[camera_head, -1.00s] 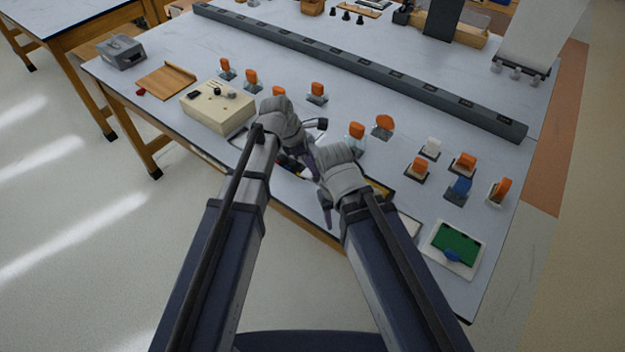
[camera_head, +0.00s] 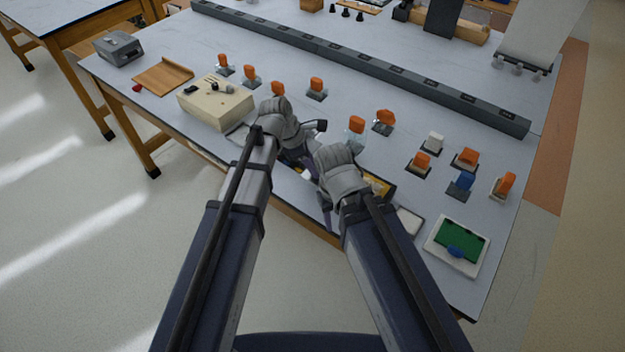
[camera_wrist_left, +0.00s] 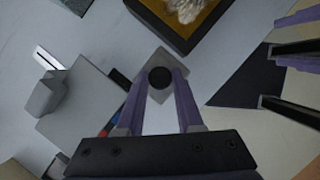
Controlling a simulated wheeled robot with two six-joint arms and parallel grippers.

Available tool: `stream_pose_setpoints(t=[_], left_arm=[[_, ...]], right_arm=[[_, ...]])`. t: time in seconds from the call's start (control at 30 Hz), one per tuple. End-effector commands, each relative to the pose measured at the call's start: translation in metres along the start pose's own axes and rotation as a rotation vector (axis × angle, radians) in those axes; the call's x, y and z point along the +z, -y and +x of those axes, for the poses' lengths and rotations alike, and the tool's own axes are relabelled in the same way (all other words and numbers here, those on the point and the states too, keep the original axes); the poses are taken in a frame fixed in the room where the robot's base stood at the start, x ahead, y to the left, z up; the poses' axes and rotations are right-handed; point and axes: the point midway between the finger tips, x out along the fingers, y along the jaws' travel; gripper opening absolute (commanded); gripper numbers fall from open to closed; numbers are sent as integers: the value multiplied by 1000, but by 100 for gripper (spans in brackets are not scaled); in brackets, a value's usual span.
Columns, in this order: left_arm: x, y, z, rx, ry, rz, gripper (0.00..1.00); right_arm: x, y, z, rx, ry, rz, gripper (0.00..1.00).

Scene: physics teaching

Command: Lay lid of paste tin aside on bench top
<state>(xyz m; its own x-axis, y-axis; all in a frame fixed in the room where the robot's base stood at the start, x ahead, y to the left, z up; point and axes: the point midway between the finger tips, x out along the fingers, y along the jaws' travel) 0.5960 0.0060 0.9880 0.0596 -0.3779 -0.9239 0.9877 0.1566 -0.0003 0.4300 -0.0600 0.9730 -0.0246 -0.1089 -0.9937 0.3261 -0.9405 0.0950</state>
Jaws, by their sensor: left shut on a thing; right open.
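My left gripper (camera_head: 303,172) is low over the bench top's front part in the head view. In the left wrist view its purple fingers (camera_wrist_left: 160,86) are closed around a small dark round knob (camera_wrist_left: 160,77). A grey squarish plate shows around the knob; knob and plate look like the lid of the paste tin. I cannot tell whether the lid touches the bench. The tin itself cannot be made out. My right gripper (camera_head: 327,208) is open beside the left one, near the front edge. Its spread fingers show at the right of the left wrist view (camera_wrist_left: 268,76).
A dark-rimmed tray (camera_wrist_left: 178,40) with yellow-brown filling and a pale lump is close by. A beige box (camera_head: 215,108) stands to the left. Several orange-topped pieces (camera_head: 316,86) stand behind, and a green-filled tray (camera_head: 430,243) lies right. Bare bench top (camera_head: 340,125) shows between pieces.

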Motion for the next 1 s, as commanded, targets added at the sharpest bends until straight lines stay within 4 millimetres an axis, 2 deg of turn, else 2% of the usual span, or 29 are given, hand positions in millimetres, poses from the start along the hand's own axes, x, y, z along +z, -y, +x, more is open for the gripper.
stream_pose_setpoints(t=[0.17, 0.47, 0.9, 0.93, 1.0], left_arm=[[-1, 0, 3, 0, 0, 0, 0], [-14, 0, 34, 0, 0, 0, 0], [-16, 0, 38, 0, 0, 0, 0], [-16, 0, 37, 0, 0, 0, 37], [-15, 0, 36, 0, 0, 0, 44]], right_arm=[[0, 0, 3, 0, 0, 0, 50], [-2, 4, 37, 0, 0, 0, 50], [-2, 4, 40, 0, 0, 0, 50], [-2, 4, 40, 0, 0, 0, 50], [-2, 4, 39, 0, 0, 0, 50]])
